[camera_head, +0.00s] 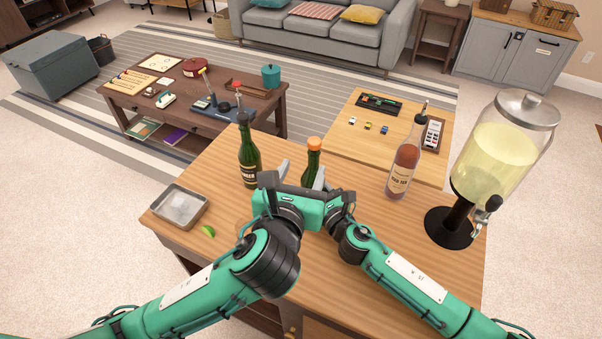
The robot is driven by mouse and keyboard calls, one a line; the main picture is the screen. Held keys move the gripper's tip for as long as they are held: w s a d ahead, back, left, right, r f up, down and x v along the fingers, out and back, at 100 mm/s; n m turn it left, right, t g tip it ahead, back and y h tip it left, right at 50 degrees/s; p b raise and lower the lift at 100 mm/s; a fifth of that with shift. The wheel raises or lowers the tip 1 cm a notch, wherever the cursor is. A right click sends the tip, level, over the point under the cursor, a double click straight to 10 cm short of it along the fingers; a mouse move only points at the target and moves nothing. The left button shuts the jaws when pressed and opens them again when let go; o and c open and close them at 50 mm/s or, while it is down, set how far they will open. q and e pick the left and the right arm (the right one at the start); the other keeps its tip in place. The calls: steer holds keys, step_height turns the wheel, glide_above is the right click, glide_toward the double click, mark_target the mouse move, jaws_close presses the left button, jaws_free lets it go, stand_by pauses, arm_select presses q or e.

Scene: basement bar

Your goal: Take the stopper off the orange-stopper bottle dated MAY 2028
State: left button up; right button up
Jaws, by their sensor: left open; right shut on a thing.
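A green glass bottle with an orange stopper (314,143) stands on the wooden counter, its neck (313,160) upright. Its lower body and any date label are hidden behind my grippers. My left gripper (302,173) is open, its pale fingers spread in front of the bottle, below the stopper. Whether they touch the bottle is unclear. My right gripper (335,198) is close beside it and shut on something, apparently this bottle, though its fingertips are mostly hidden. A reddish bottle (404,168) with a pale label stands to the right.
A metal tray (160,212) and a lime wedge (208,231) lie at the counter's left. A large drink dispenser (495,150) stands at the right. The two bottles leave little room around my grippers. Bare counter (220,175) shows at the left.

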mark_target(314, 139)
arm_select(q)
steer(key=x, duration=1.1)
steer(key=shift+w+d, duration=0.1)
steer(key=shift+w, duration=0.1)
steer(key=shift+c, duration=0.4)
jaws_close()
steer(key=shift+r, duration=0.25)
steer(key=shift+r, duration=0.9)
steer(key=shift+r, duration=2)
arm_select(e)
steer(key=o, duration=1.5)
steer(key=shift+c, duration=0.2)
